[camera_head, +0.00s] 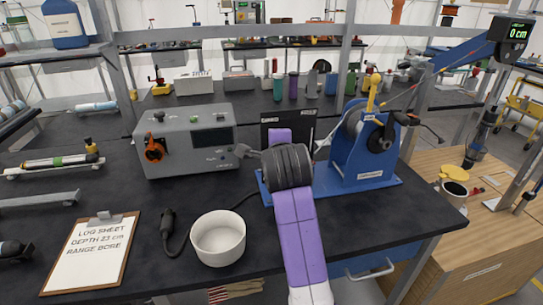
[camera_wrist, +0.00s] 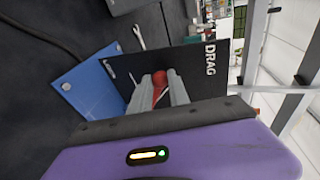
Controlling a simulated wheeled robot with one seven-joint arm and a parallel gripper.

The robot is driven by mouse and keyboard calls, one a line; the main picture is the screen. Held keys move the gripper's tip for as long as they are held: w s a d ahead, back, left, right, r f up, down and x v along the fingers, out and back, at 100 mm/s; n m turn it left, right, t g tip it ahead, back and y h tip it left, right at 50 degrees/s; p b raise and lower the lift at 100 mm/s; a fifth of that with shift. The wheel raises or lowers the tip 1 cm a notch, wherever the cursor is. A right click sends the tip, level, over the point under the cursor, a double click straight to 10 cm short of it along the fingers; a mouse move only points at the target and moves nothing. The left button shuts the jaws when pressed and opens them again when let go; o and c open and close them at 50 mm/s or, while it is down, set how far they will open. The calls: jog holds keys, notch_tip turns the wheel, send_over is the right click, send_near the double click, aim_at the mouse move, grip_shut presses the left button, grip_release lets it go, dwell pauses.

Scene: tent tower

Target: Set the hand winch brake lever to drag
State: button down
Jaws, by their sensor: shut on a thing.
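The blue hand winch (camera_head: 365,160) stands on the dark bench at centre right, with its drum, yellow upright and crank. A black plate (camera_head: 300,128) stands at its left; its lettering is clearer in the wrist view (camera_wrist: 215,80), where DRAG is at the right end and a partly hidden label at the left. My gripper (camera_wrist: 159,88) is shut on the red brake lever (camera_wrist: 160,82), which stands in front of the plate between the two labels. In the head view my purple arm and dark wrist hide the lever and fingertips.
A grey instrument box (camera_head: 187,140) stands left of the winch. A white bowl (camera_head: 218,240), a black corded handset (camera_head: 168,228) and a clipboard (camera_head: 93,250) lie in front. A spanner (camera_wrist: 138,37) lies behind the plate. The winch line runs to a blue boom (camera_head: 462,54).

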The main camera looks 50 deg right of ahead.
jog(key=shift+s+d+r+m+t+y+p, duration=0.15)
jog(key=shift+s+d+r+m+y, duration=0.15)
jog(key=shift+r, duration=0.2)
jog(key=shift+s+d+r+m+t+y+p, duration=0.1)
jog(key=shift+s+d+r+m+t+p, duration=0.05)
jog(key=shift+d+r+m, duration=0.25)
jog(key=c, duration=1.2)
grip_release()
jog(key=shift+c, duration=0.2)
jog(key=v, duration=0.8)
jog(key=shift+w+d, duration=0.1)
